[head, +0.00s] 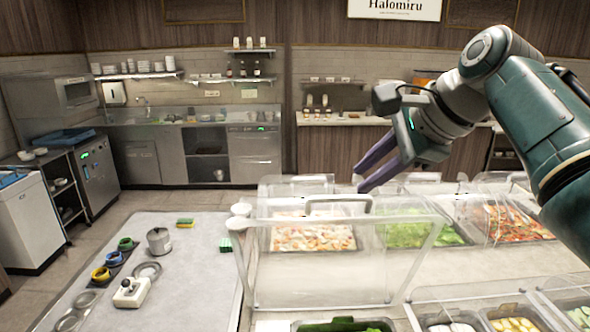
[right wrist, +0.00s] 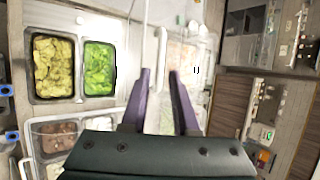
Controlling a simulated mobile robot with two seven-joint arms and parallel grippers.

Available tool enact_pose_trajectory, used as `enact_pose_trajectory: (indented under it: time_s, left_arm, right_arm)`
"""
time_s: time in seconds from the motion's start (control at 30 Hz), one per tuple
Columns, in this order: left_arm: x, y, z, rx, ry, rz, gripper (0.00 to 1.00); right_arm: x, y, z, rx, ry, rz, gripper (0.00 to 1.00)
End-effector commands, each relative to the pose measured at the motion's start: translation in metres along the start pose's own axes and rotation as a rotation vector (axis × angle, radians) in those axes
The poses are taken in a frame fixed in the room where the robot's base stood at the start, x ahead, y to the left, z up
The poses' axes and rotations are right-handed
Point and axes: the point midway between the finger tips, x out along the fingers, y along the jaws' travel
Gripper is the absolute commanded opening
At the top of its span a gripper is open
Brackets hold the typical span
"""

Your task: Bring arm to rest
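My right arm reaches in from the right in the head view. Its gripper (head: 361,177) is raised above the clear food-well covers (head: 345,262). The two purple fingers stand apart. In the right wrist view, the gripper (right wrist: 160,75) is open, with nothing held between its fingers. My left arm and gripper are not in view.
Food wells with shrimp-like pieces (head: 315,238), greens (head: 415,235) and red food (head: 518,222) lie under the covers.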

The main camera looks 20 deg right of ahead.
Motion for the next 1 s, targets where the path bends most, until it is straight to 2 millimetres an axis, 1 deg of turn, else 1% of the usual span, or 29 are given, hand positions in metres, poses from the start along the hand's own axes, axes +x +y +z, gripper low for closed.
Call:
enact_pose_trajectory:
  time_s: [0.4,0.47,0.53,0.57,0.67,0.7,0.77,0.8,0.87,0.9,1.0]
  left_arm:
    - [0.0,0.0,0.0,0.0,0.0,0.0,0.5]
    - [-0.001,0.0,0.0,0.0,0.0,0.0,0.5]
    - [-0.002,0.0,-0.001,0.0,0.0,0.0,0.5]
    - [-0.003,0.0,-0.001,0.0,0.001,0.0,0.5]
    - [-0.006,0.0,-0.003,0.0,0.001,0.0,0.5]
    - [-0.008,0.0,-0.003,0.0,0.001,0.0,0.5]
    - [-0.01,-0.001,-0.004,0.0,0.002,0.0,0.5]
    - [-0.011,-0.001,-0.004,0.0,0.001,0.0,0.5]
    - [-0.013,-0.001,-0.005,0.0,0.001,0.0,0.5]
    - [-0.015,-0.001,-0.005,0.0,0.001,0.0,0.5]
    - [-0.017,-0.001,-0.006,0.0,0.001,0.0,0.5]
  right_arm:
    - [0.0,0.001,-0.001,-0.007,0.003,0.002,0.28]
    - [0.0,0.008,-0.004,-0.039,0.016,0.01,0.28]
    - [0.001,0.025,-0.011,-0.124,0.049,0.032,0.28]
    - [0.001,0.035,-0.014,-0.18,0.068,0.047,0.28]
    - [-0.004,0.084,-0.026,-0.445,0.131,0.126,0.28]
    - [-0.008,0.107,-0.029,-0.576,0.149,0.167,0.28]
    - [-0.017,0.142,-0.031,-0.779,0.162,0.231,0.28]
    - [-0.024,0.165,-0.029,-0.914,0.158,0.274,0.28]
    - [-0.037,0.198,-0.024,-1.113,0.136,0.334,0.28]
    - [-0.047,0.218,-0.02,-1.239,0.114,0.369,0.28]
    - [-0.073,0.261,-0.006,-1.51,0.038,0.434,0.28]
